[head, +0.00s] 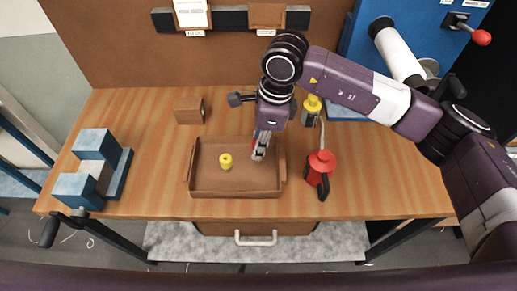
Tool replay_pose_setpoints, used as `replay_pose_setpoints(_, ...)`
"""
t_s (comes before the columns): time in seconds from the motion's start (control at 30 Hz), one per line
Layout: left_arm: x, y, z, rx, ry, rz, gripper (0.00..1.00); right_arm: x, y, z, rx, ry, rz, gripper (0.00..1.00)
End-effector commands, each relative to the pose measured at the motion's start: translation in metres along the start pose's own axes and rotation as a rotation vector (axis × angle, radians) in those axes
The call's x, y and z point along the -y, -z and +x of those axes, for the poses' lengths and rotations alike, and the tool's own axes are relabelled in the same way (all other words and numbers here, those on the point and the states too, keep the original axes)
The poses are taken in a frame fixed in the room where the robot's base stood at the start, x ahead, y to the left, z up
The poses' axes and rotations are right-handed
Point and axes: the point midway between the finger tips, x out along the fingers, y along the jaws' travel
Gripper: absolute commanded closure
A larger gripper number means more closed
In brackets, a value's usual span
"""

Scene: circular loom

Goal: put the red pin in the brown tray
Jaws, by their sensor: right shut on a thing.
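The brown tray (215,183) lies on the wooden table, open at the top, with a handle at each side. My right gripper (259,153) points down over the right part of the tray and is shut. A small bit of red, which I take for the red pin (254,134), shows at its fingers; the rest of the pin is hidden by them. I cannot tell whether the pin touches the tray. A yellow spool (225,161) is in the tray, left of the gripper. My left gripper is not in view.
A red oil can (320,165) stands just right of the tray, with a yellow bottle (312,107) behind it. A brown block (189,110) is behind the tray. A blue vise (95,165) sits at the left. The table between vise and tray is clear.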

Motion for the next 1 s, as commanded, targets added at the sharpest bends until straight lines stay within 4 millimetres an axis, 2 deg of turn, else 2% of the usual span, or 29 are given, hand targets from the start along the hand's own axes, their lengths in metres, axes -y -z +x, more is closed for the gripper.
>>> replay_pose_setpoints(0.2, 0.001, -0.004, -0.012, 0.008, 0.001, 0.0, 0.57, -0.001, 0.006, 0.029, -0.001, -0.003, 0.001, 1.0)
replay_pose_setpoints(0.6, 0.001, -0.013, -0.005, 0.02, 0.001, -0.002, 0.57, 0.0, 0.007, 0.037, -0.001, 0.0, 0.0, 1.0)
replay_pose_setpoints(0.63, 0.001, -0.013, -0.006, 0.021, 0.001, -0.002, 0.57, 0.0, 0.007, 0.036, -0.001, -0.001, 0.0, 0.78)
replay_pose_setpoints(0.77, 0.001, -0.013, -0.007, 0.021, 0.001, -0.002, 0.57, 0.0, 0.007, 0.035, -0.001, -0.001, 0.0, 0.64)
replay_pose_setpoints(1.0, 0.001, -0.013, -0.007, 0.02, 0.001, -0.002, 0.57, 0.0, 0.007, 0.035, -0.001, -0.001, 0.0, 0.63)
